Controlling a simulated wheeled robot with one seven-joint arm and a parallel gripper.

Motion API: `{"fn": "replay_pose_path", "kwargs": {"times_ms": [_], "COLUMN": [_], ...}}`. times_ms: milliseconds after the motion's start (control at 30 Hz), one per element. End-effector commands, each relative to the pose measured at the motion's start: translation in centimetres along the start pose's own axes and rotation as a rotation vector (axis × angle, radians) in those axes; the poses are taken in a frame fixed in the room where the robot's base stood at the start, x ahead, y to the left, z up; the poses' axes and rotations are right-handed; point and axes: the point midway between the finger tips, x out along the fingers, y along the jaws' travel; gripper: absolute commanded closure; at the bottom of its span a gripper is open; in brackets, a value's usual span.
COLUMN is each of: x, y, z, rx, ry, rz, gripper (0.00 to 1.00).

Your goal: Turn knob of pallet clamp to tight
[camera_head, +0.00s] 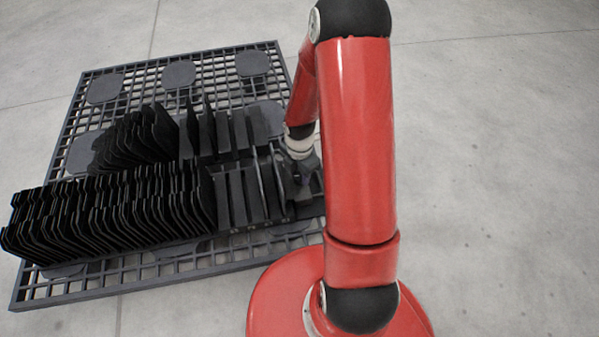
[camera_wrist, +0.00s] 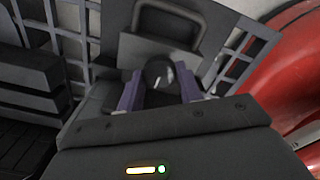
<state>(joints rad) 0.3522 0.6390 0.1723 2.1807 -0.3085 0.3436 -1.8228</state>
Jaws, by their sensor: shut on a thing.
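In the wrist view the clamp's knob (camera_wrist: 158,70) is a dark round piece with a pale mark on top. My gripper (camera_wrist: 160,86) has one purple-grey finger on each side of the knob and is shut on it. The grey pallet clamp (camera_wrist: 130,48), with a looped handle, lies just beyond the fingers. Its lower part is hidden by my gripper's body. In the head view my gripper (camera_head: 304,174) is at the right side of the pallet, partly hidden behind my red arm, and the knob cannot be made out.
A dark grid pallet (camera_head: 100,292) lies on the bare concrete floor. Rows of black plates (camera_head: 110,212) stand on its left and middle, close to the left of my gripper. The floor (camera_head: 500,160) on the right is clear.

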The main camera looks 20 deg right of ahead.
Motion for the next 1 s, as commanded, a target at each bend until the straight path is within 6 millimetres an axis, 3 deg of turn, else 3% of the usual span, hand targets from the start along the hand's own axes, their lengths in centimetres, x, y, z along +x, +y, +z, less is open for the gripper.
{"fn": "replay_pose_path", "kwargs": {"times_ms": [1000], "x": [0.05], "y": [0.17], "z": [-0.02], "rx": [0.894], "ry": [0.000], "rz": [0.000], "gripper": [0.87]}}
